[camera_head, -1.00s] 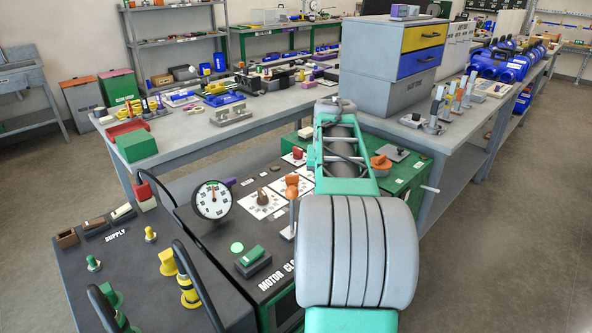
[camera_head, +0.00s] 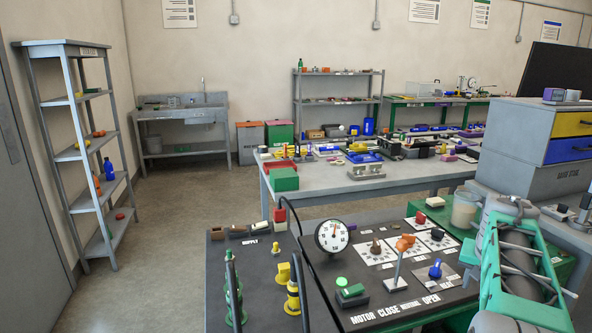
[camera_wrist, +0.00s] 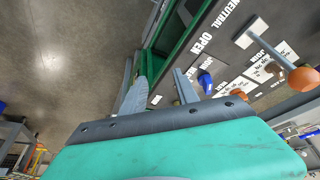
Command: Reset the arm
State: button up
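My arm (camera_head: 515,265) shows at the lower right of the head view as a green frame around a grey tube, over the right side of the fusion cart. My gripper (camera_wrist: 155,72) shows in the wrist view. Its two grey fingers stand apart with nothing seen between them, so it looks open and empty. Beyond the fingers lies the cart's panel (camera_wrist: 222,75) with a blue knob (camera_wrist: 205,82) and an orange-topped lever (camera_wrist: 303,80). In the head view my gripper cannot be made out.
The cart top (camera_head: 262,290) carries a gauge (camera_head: 332,236), an orange lever (camera_head: 403,245) and yellow fittings (camera_head: 292,290). A grey workbench (camera_head: 330,187) stands behind, and a drawer cabinet (camera_head: 530,140) at right. A shelf rack (camera_head: 80,155) stands far left. Open floor (camera_head: 170,230) lies left of the cart.

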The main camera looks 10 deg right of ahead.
jog(key=s+a+r+n+y+p, duration=0.1)
jog(key=a+r+n+p, duration=0.25)
jog(key=a, duration=0.95)
jog(key=a+r+n+y+p, duration=0.15)
jog(key=a+p, duration=0.35)
jog(key=a, duration=0.7)
jog(key=s+a+n+p, duration=0.4)
jog(key=s+a, duration=0.5)
jog(key=a, duration=0.3)
jog(key=shift+a+f+y, duration=0.25)
jog(key=shift+f+y, duration=0.1)
jog(key=shift+f, duration=0.1)
